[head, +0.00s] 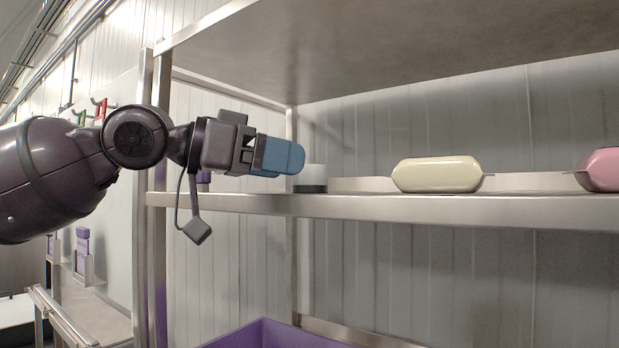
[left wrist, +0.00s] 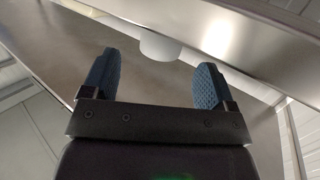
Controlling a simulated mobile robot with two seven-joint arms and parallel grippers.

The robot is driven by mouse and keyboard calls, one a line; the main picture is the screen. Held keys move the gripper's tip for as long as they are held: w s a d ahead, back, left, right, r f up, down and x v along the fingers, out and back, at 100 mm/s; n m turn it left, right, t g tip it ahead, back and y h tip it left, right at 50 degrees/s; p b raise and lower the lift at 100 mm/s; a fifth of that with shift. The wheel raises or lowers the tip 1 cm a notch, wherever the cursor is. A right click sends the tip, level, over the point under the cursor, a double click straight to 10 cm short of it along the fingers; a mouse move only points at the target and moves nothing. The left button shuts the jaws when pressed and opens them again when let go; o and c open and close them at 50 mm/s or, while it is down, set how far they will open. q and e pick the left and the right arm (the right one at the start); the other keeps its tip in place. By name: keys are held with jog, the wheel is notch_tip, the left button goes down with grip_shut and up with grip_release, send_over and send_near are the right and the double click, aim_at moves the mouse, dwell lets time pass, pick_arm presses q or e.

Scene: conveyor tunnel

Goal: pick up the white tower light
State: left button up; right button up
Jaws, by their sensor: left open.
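The white tower light (head: 311,178) stands on the metal shelf, a short white cylinder on a dark base, partly hidden behind my left gripper's fingertips in the head view. It also shows in the left wrist view as a white round shape (left wrist: 160,46), ahead of and between the two fingers. My left gripper (head: 284,157) has blue fingers and comes in from the left at shelf height. In the left wrist view its fingers (left wrist: 154,80) are spread apart with nothing between them. My right gripper is not in view.
The steel shelf (head: 430,208) has a raised back lip and another shelf board (head: 400,45) above it. A cream rounded package (head: 437,174) and a pink one (head: 602,170) sit farther right. A purple bin (head: 270,334) is below. A shelf post (head: 159,250) stands at the left.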

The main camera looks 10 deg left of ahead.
aim_at(309, 167)
pick_arm(q)
jog(key=x, duration=0.4)
jog(key=shift+w+d, duration=0.3)
jog(key=c, duration=1)
jog(key=shift+r+p, duration=0.55)
jog(key=shift+r, duration=4.45)
